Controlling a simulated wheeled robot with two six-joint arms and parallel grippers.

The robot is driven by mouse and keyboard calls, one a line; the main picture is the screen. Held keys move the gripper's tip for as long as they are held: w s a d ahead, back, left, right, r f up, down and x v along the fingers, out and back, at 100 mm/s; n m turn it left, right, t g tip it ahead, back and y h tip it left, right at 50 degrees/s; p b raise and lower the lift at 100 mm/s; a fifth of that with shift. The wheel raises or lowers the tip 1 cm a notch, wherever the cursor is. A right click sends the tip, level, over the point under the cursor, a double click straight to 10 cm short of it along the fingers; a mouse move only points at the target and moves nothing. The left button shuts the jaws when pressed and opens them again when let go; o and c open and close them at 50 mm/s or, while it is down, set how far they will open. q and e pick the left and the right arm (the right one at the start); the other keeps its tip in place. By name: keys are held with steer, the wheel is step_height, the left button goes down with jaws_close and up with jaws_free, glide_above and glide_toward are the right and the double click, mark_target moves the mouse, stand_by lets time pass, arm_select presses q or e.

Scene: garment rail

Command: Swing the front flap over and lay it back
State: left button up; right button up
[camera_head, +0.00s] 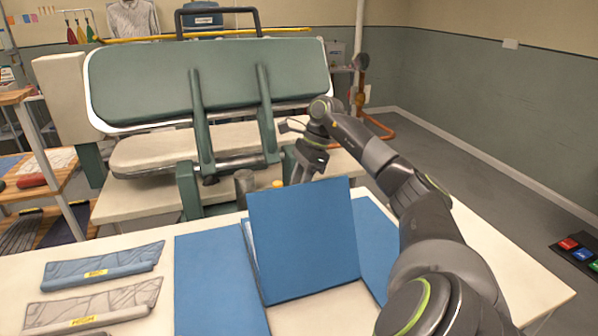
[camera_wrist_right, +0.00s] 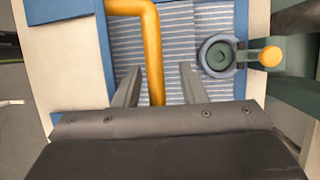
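The blue folding board lies on the white table, with a left panel (camera_head: 215,275) and a right panel (camera_head: 377,240) flat. Its front flap (camera_head: 303,240) stands steeply raised between them, plain blue face towards me. My right gripper (camera_head: 303,170) is behind the flap's top edge. In the right wrist view the gripper (camera_wrist_right: 160,85) has its two fingers apart, with an orange bent bar (camera_wrist_right: 152,50) between them. Blue-and-white striped cloth (camera_wrist_right: 180,35) shows behind the bar. Whether the fingers touch the bar I cannot tell. My left gripper is out of view.
A large green press (camera_head: 215,80) stands behind the table. Folded blue (camera_head: 105,265) and grey (camera_head: 90,306) pieces with yellow labels lie on the table's left.

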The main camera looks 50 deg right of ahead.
steer(key=p+v, duration=0.9)
steer(key=v, duration=0.8)
steer(key=shift+d+r, duration=0.15)
steer(key=shift+r, duration=0.05)
steer(key=shift+f, duration=0.1)
stand_by(0.7)
